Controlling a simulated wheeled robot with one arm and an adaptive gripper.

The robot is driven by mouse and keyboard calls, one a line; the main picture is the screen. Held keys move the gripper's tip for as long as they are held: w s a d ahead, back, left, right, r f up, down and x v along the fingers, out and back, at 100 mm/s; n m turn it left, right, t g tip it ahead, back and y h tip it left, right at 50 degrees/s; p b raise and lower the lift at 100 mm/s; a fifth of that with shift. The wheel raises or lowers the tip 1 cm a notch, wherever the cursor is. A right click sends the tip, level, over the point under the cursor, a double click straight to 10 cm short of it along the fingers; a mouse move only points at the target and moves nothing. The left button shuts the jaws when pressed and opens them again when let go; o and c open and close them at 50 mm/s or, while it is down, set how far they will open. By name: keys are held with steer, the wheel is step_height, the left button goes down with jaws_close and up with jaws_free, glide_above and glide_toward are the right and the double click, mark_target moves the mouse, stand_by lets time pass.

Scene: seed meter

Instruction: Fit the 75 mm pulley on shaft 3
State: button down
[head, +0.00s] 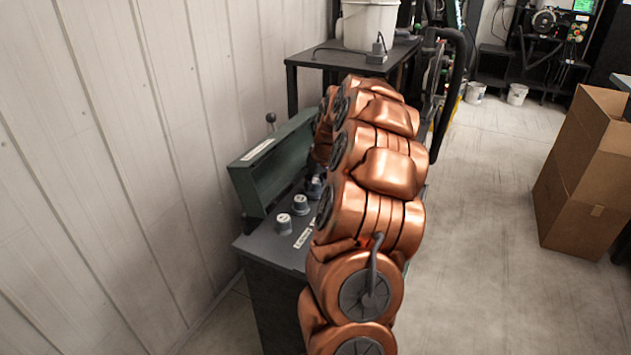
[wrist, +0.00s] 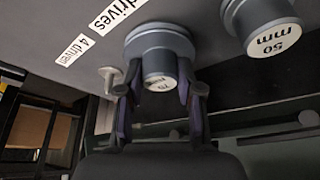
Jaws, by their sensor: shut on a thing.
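In the wrist view my gripper (wrist: 159,88) is shut on a grey stepped pulley (wrist: 158,44), one finger on each side of its narrower hub. The hub's white end label is partly turned away; I see what looks like "mm" but cannot read the number. I cannot tell whether this pulley touches the bench top. A second grey pulley (wrist: 262,24), labelled "50 mm", stands to the right, apart from the fingers. In the head view my arm hides the gripper, and grey pulleys with white tops (head: 300,204) stand on the dark cabinet. Shaft 3 cannot be made out.
A green housing (head: 262,165) with a white label stands along the cabinet's wall side. A dark table (head: 330,57) with a white bucket (head: 370,25) is behind. Cardboard boxes (head: 585,170) stand at right, with open floor between.

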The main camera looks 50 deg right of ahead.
steer(key=c, duration=0.7)
jaws_free()
steer(key=shift+r, duration=0.1)
steer(key=v, duration=1.1)
steer(key=shift+s+r, duration=0.25)
steer(key=shift+r, duration=0.1)
